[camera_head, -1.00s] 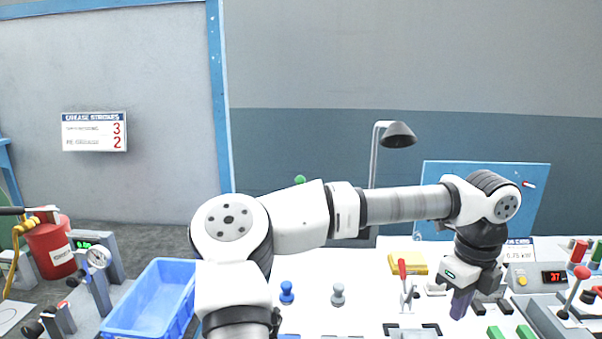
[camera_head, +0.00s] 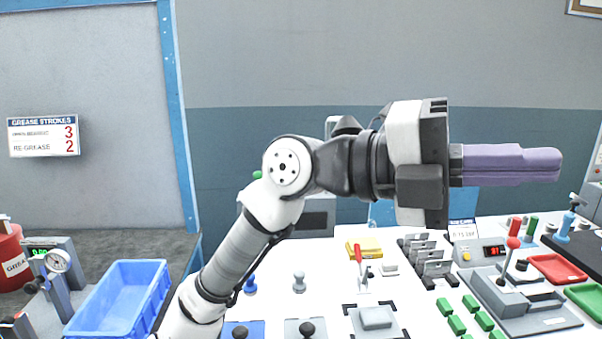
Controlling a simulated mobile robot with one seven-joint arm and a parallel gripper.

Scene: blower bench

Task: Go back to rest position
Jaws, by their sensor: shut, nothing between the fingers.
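My gripper (camera_head: 556,165) has purple fingers that lie together, shut with nothing between them. It points level to the right, high above the right part of the white bench (camera_head: 325,262). My arm comes up from the bottom left and crosses the middle of the view. The gripper touches nothing that I can see. The fingers stand in front of the blue-grey wall.
Below the gripper stand a metal rack (camera_head: 428,262), a display box (camera_head: 480,252), a red-handled lever unit (camera_head: 513,243) and several green blocks (camera_head: 457,325). A red-handled clamp (camera_head: 358,254) and a blue crate (camera_head: 120,300) lie further left. The air around the gripper is clear.

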